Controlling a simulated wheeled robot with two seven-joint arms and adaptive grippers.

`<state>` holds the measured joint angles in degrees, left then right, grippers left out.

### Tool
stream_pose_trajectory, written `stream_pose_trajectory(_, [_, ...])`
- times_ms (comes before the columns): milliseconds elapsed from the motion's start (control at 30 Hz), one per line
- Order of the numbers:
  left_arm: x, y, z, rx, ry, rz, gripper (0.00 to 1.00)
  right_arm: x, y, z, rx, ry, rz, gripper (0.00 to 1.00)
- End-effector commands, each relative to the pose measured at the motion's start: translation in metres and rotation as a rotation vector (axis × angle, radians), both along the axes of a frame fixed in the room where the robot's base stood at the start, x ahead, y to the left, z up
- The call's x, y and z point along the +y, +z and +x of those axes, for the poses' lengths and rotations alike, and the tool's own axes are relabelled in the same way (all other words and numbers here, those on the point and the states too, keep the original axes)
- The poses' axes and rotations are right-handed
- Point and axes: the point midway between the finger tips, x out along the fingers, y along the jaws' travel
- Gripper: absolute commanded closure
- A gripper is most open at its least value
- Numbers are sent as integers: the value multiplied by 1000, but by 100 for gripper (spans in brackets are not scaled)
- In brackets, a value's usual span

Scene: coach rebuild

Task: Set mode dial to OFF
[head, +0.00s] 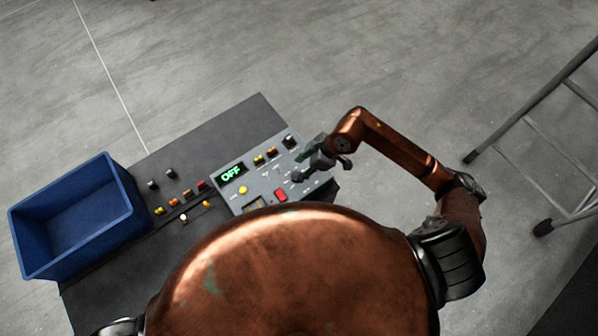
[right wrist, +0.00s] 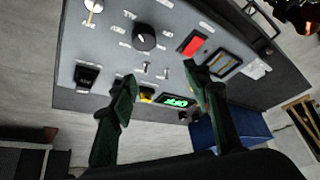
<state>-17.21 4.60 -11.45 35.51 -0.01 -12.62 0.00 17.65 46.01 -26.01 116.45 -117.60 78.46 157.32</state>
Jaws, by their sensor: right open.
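A grey control panel (head: 240,190) stands on a dark table, with a lit display (head: 231,174) that reads OFF in green. The black round mode dial (right wrist: 145,37) shows in the right wrist view, with small labels around it; its pointer setting is too small to read. My right gripper (head: 320,158) is over the right part of the panel in the head view. In the right wrist view its two fingers (right wrist: 160,95) are spread apart with nothing between them. The dial lies beyond the fingertips, apart from them. My left gripper is out of view.
A red switch (right wrist: 193,43) sits beside the dial, and a yellow button (head: 243,189) is near the display. A blue bin (head: 125,190) stands at left, with several small knobs between it and the panel. A metal ladder (head: 535,125) stands on the floor at right.

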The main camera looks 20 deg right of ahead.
Motion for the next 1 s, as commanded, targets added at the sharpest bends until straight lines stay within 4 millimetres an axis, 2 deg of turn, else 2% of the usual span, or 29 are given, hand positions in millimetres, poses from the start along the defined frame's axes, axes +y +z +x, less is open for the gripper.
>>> stream_pose_trajectory(67, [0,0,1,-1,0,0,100,-17,-8,3,22,-40,-65,55])
stream_pose_trajectory(167, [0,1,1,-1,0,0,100,-25,-16,5,36,-66,-97,55])
stream_pose_trajectory(600, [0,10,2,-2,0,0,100,-3,-72,15,38,-67,-95,55])
stream_pose_trajectory(800, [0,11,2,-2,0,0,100,0,-83,17,37,-65,-96,55])
stream_pose_trajectory(1000, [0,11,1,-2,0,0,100,0,-83,17,36,-64,-96,55])
